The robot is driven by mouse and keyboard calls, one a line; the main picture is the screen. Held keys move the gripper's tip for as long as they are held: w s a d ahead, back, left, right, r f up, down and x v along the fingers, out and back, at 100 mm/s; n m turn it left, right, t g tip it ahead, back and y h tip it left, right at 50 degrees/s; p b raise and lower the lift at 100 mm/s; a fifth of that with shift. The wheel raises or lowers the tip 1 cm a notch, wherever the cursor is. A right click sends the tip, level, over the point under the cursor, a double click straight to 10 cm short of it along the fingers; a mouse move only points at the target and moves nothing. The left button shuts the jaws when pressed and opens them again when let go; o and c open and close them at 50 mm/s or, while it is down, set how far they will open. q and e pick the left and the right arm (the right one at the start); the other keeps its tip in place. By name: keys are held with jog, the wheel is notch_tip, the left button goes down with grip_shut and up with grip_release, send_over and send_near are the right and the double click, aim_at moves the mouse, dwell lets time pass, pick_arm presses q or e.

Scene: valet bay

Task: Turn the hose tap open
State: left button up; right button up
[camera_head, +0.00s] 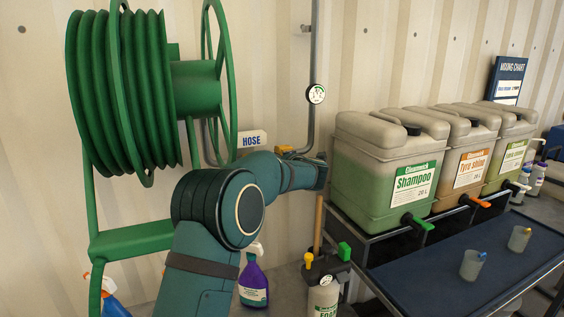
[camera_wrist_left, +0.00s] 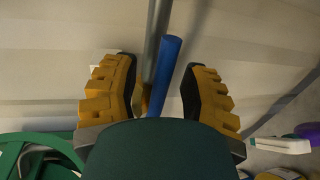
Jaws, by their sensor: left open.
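In the left wrist view the blue lever (camera_wrist_left: 168,62) of the hose tap stands between the fingers of my left gripper (camera_wrist_left: 160,82). The gripper is open, with a yellow finger pad on each side. The lever is nearer the right finger; I cannot tell whether they touch. A brass-coloured part (camera_wrist_left: 146,96), perhaps the tap body, shows beside the lever, and a grey pipe (camera_wrist_left: 156,32) rises behind it. In the head view my left arm hides the lever. A yellow part (camera_head: 285,148) shows by the pipe; I cannot tell whether it is tap or finger.
A green hose reel (camera_head: 123,75) stands at the left, with a HOSE sign (camera_head: 251,139) on the wall. A gauge (camera_head: 316,94) sits on the vertical pipe. A purple spray bottle (camera_head: 253,285) stands below my arm. Large canisters (camera_head: 392,170) stand on a rack at the right.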

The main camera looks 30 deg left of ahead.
pick_arm(q)
jog(key=shift+d, duration=0.1)
jog(key=v, duration=1.2)
